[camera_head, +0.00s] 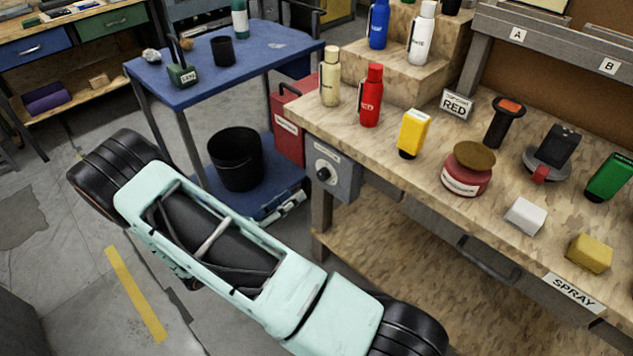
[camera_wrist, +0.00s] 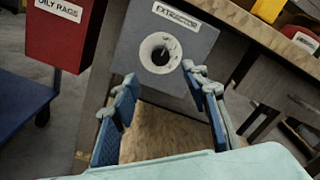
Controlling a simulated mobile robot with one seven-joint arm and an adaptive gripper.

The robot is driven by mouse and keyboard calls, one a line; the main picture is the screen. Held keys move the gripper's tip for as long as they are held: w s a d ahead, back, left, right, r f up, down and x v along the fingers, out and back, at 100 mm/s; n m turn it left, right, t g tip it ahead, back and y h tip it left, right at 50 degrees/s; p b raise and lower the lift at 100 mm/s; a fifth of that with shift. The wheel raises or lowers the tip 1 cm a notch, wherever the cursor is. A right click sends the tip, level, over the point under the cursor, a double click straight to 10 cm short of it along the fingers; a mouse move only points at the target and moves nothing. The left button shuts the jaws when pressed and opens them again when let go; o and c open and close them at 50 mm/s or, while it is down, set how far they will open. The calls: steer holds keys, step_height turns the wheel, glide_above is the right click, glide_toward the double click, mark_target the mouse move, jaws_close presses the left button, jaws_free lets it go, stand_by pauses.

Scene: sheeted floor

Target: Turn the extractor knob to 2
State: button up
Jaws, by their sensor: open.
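The extractor box (camera_head: 345,182) is a grey box fixed under the workbench's left front corner, with a round dark knob (camera_head: 323,174) on its face. In the wrist view, the box (camera_wrist: 200,32) bears an EXTRACTOR label, and the dark knob (camera_wrist: 160,53) sits inside a pale round dial. The dial's markings and the knob's exact setting are too small to read. My gripper (camera_wrist: 160,76) is open and empty, with its blue-padded fingers spread below and to either side of the knob, apart from it.
A red oily-rags bin (camera_wrist: 62,45) hangs left of the box. The workbench (camera_head: 400,150) overhangs it, with bottles and tools on top. A blue cart (camera_head: 250,50) holding a black bucket (camera_head: 236,160) stands to the left. Open space lies in front of the knob.

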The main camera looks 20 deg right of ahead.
mark_target(320, 176)
steer(key=x, duration=0.9)
steer(key=shift+w+d+b, duration=0.1)
steer(key=shift+d+b, duration=0.2)
steer(key=shift+b, duration=0.05)
jaws_close()
